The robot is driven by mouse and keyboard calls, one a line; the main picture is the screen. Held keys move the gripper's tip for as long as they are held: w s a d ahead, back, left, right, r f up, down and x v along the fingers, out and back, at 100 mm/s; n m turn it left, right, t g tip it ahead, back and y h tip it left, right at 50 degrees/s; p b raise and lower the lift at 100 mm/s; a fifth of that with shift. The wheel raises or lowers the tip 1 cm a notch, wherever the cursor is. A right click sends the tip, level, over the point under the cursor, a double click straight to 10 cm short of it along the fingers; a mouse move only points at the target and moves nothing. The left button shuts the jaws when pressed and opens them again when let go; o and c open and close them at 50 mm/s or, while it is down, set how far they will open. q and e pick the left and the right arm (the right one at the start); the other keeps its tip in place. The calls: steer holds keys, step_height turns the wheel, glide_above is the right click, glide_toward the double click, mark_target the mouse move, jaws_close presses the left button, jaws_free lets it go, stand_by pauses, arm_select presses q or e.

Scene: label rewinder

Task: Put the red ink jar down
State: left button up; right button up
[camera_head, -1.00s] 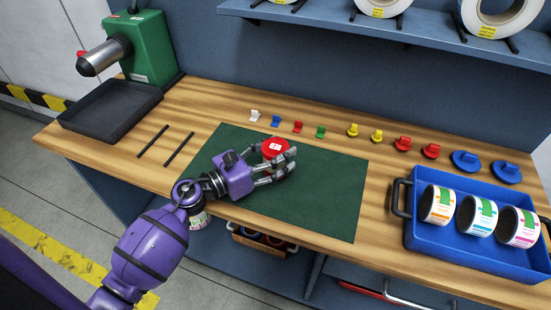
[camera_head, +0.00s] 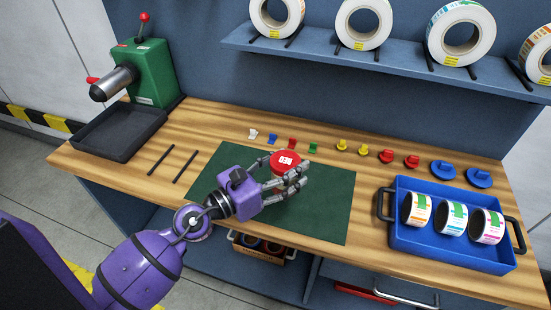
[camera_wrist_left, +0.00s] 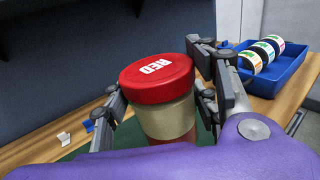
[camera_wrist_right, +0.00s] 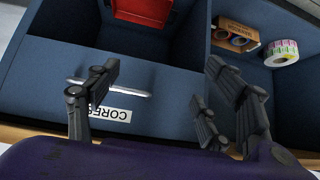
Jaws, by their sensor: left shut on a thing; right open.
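The red ink jar (camera_head: 285,160) has a red lid with a white label; in the left wrist view the jar (camera_wrist_left: 160,85) stands upright and its lid reads RED. My left gripper (camera_head: 288,183) is shut on the jar, with fingers on both sides of it, over the green mat (camera_head: 325,208). Whether the jar's base touches the mat is hidden.
A blue tray (camera_head: 425,238) with label rolls stands at the right. Several small coloured pieces (camera_head: 342,145) line the back of the bench. A green machine (camera_head: 148,75), a black tray (camera_head: 120,132) and two black rods (camera_head: 172,162) are at the left. The mat's right part is clear.

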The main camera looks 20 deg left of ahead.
arm_select(q)
steer(key=shift+s+d+r+p, duration=0.4)
steer(key=shift+s+d+r, duration=0.35)
steer(key=shift+s+r, duration=0.25)
steer(key=shift+s+d+f, duration=0.15)
steer(key=shift+s+d, duration=0.15)
steer(key=shift+s, duration=0.25)
arm_select(e)
steer(key=shift+w+a+r, duration=0.25)
steer(key=shift+w+r, duration=0.1)
steer(key=shift+r, duration=0.25)
arm_select(q)
steer(key=shift+a+f, duration=0.1)
